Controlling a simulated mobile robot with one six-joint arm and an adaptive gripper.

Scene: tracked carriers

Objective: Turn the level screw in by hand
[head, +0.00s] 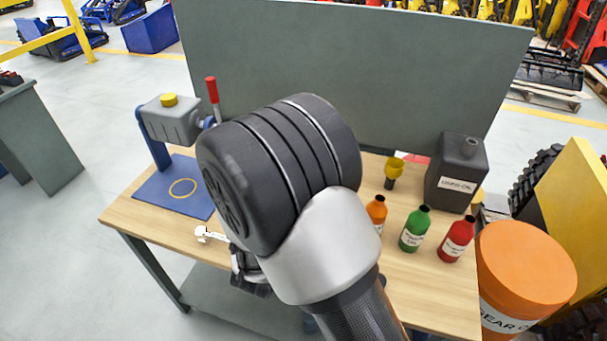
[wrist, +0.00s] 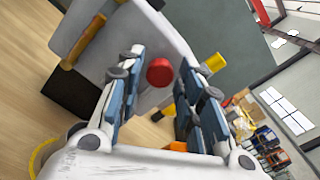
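A round red knob, which looks like the level screw (wrist: 159,72), shows face-on against a light grey housing (wrist: 150,32) in the wrist view. My gripper (wrist: 152,92) is open, and its two fingers stand either side of the knob in the picture with clear gaps. I see no contact and cannot tell the distance. In the head view my arm hides most of the gripper, and I cannot make out this screw. A grey gear housing (head: 170,124) with a yellow cap (head: 169,100) and red-handled lever (head: 212,90) stands on a blue stand (head: 160,188) at the left.
On the wooden table (head: 140,220) are an orange bottle (head: 376,210), a green bottle (head: 414,230), a red bottle (head: 456,240), a yellow funnel (head: 394,170) and a dark canister (head: 455,175). A grey panel (head: 350,70) stands behind. An orange drum (head: 525,270) is at the right.

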